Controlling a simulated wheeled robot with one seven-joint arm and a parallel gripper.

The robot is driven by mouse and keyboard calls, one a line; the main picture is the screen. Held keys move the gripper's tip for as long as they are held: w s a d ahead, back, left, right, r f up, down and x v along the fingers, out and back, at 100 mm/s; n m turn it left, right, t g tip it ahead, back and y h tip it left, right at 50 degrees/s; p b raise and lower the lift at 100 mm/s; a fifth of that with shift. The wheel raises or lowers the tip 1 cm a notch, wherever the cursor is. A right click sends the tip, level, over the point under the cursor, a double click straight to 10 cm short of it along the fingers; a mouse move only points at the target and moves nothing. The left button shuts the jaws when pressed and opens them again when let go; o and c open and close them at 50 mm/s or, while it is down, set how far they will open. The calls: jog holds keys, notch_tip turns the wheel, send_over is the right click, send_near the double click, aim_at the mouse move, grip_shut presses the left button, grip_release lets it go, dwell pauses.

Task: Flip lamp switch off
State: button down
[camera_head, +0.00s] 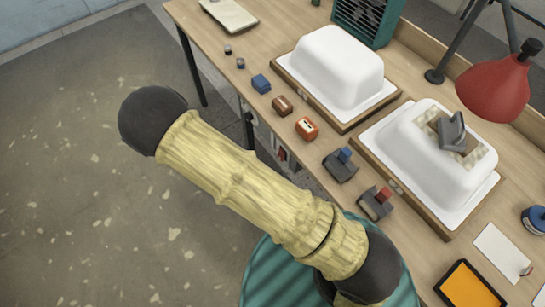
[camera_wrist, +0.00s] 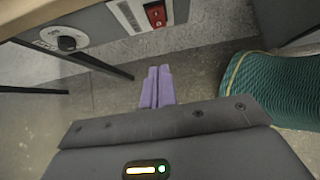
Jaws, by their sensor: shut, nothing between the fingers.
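A red rocker switch (camera_wrist: 155,14) sits on a grey panel (camera_wrist: 100,27) under the table edge, at the top of the wrist view. Which way it is tipped I cannot tell. The panel's red part (camera_head: 282,155) also shows in the head view, below the table's front edge and partly behind my arm. A lamp with a red shade (camera_head: 493,92) stands at the table's right back; whether it is lit is unclear. My gripper (camera_wrist: 154,72) has two purple fingers, closed together and empty. In the wrist picture its tips lie below the switch, apart from it. The head view does not show it.
A dark knob (camera_wrist: 67,43) and a pale label strip (camera_wrist: 130,15) are left of the switch. Table legs (camera_wrist: 70,62) stand at the left. White tub shells (camera_head: 338,65) and small blocks (camera_head: 307,128) cover the tabletop. The floor (camera_head: 90,200) left is clear.

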jog(key=shift+d+f, duration=0.1)
jog(key=p, duration=0.2)
send_near(279, 157)
jog(key=a+f+x, duration=0.1)
jog(key=x, duration=0.4)
jog(key=shift+w+d+f, duration=0.1)
jog(key=shift+w+d, duration=0.15)
jog(key=shift+d, duration=0.5)
